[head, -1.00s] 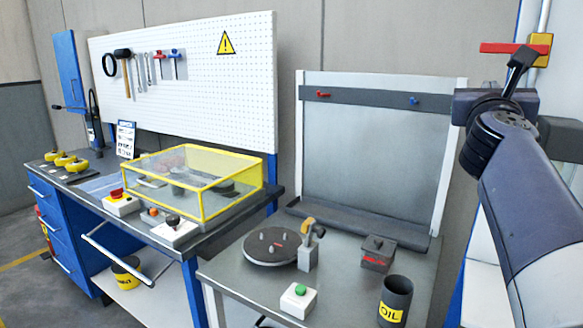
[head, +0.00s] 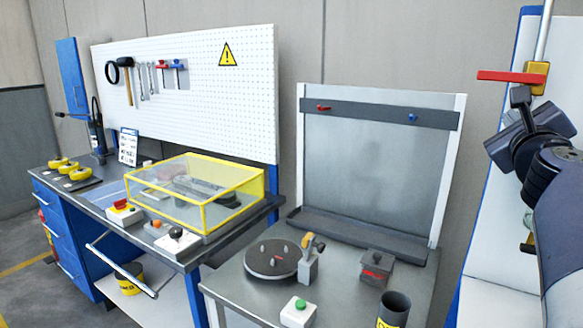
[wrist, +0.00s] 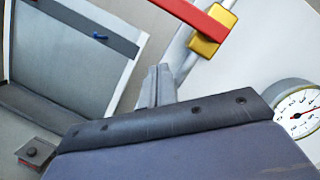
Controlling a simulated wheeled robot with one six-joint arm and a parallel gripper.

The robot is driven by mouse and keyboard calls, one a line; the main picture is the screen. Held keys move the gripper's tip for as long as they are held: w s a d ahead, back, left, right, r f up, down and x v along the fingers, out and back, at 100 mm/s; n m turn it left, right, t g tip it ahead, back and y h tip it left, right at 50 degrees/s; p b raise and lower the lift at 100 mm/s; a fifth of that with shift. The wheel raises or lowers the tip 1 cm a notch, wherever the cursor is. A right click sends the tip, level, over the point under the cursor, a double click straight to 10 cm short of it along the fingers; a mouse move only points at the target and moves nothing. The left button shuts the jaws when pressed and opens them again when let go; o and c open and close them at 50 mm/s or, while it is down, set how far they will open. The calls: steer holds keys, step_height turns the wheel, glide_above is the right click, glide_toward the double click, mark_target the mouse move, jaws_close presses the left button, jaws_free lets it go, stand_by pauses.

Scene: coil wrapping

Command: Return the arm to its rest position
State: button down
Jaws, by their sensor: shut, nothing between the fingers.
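My arm is raised at the right edge of the head view, in front of a white panel. My gripper (wrist: 156,84) shows in the wrist view with its two fingers together and nothing between them. In the head view its end (head: 520,96) points up, just below a red lever (head: 508,76) on a yellow block (head: 537,73). In the wrist view the lever (wrist: 195,18) lies beyond the fingertips; I cannot tell the exact gap. The rest position itself is not marked in any view.
A grey bench with a round turntable (head: 273,259), a green-button box (head: 298,312), a dark lidded box (head: 376,268) and an oil can (head: 393,308) stands left of my arm. A yellow-framed clear cover (head: 200,190) is farther left. A gauge (wrist: 298,112) is at right.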

stand_by(0.4)
steer(key=s+a+f+m+h+b, duration=0.25)
steer(key=s+a+m+b, duration=0.35)
steer(key=a+m, duration=0.35)
steer(key=s+d+r+p+x, duration=0.1)
steer(key=p+x, duration=0.1)
steer(key=x, duration=0.9)
steer(key=s+d+n+y+p, duration=0.1)
steer(key=d+n+p, duration=0.2)
steer(key=n, duration=0.3)
steer(key=s+d+f+n+g+y+p, duration=0.1)
steer(key=s+d+n+y+p, duration=0.1)
steer(key=n+p, duration=0.2)
steer(key=s+d+n+y+p, duration=0.1)
steer(key=s+d+n+p, duration=0.1)
steer(key=n, duration=0.7)
steer(key=shift+s+d+f+y+p, duration=0.15)
steer(key=shift+s+d+y+p, duration=0.1)
steer(key=shift+d+p, duration=0.6)
